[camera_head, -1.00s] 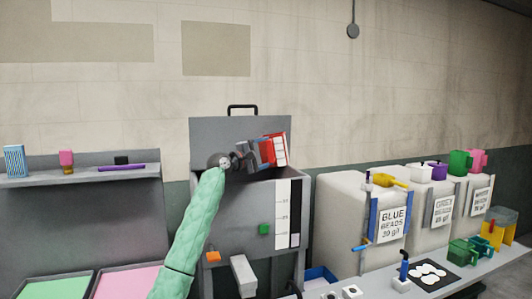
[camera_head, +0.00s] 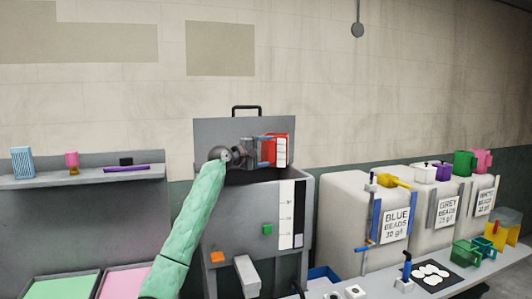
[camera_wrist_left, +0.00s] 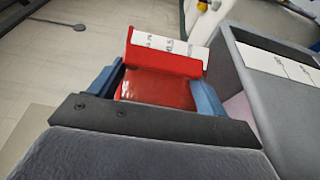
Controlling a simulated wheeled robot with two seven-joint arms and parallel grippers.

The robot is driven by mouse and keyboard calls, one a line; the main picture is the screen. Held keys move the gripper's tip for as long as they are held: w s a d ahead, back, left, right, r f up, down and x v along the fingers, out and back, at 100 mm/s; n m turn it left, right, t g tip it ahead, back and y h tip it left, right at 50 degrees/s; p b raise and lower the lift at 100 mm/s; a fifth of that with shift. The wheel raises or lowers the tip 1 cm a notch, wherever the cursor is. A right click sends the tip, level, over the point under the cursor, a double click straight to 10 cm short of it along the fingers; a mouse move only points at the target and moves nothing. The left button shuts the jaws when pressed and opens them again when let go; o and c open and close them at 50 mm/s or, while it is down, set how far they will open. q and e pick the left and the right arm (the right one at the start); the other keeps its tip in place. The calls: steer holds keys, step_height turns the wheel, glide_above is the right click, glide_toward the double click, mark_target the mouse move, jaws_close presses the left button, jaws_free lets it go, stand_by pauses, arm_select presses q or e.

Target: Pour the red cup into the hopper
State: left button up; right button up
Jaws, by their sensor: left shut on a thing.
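The red cup (camera_head: 282,151) with a white scale label is held by my left gripper (camera_head: 262,152) just above the hopper (camera_head: 245,205). In the head view the cup stands nearly upright, in front of the hopper's raised grey lid. The left wrist view shows the cup (camera_wrist_left: 160,85) between the two blue fingers (camera_wrist_left: 158,92), and the fingers are shut on it. The hopper's grey wall (camera_wrist_left: 245,95) is right beside the cup there. What the cup holds is hidden. My right gripper does not show.
Bead bins labelled blue (camera_head: 350,205), grey and white stand to the right, with coloured cups on top. A shelf (camera_head: 80,178) with small items is at the left above a green tray and a pink tray. A black mat (camera_head: 436,274) lies on the right bench.

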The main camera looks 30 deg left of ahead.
arm_select(q)
steer(key=shift+r, duration=0.15)
step_height(320, 180, up, 3)
steer(key=shift+f+p, duration=0.15)
steer(key=shift+p, duration=0.85)
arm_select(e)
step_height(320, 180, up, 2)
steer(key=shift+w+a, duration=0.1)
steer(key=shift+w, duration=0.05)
